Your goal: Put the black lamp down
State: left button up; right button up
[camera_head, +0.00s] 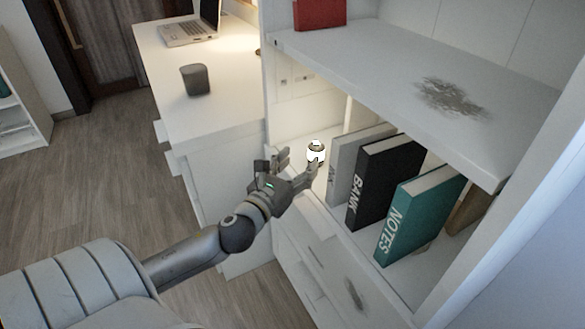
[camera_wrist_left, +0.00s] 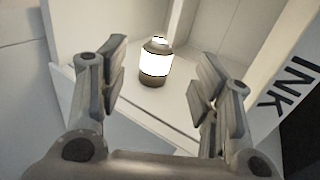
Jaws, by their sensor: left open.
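The black lamp (camera_head: 316,152) is a small lantern with a glowing white middle and dark top and base. It stands upright on the lower shelf (camera_head: 290,139), left of the books. In the left wrist view the lamp (camera_wrist_left: 155,62) stands beyond and between my open fingers, with clear gaps on both sides. My left gripper (camera_head: 296,168) is open at the front edge of that shelf compartment, close to the lamp. One finger overlaps the lamp's lower part in the head view. My right gripper is in neither view.
A grey book (camera_head: 347,160), a black book (camera_head: 380,180) and a teal book (camera_head: 418,213) stand right of the lamp. An upper shelf (camera_head: 400,75) overhangs them. The desk at left holds a dark cup-shaped object (camera_head: 195,80) and a laptop (camera_head: 188,32).

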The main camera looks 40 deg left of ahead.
pick_arm(q)
jog(key=shift+s+d, duration=0.15)
jog(key=shift+s, duration=0.9)
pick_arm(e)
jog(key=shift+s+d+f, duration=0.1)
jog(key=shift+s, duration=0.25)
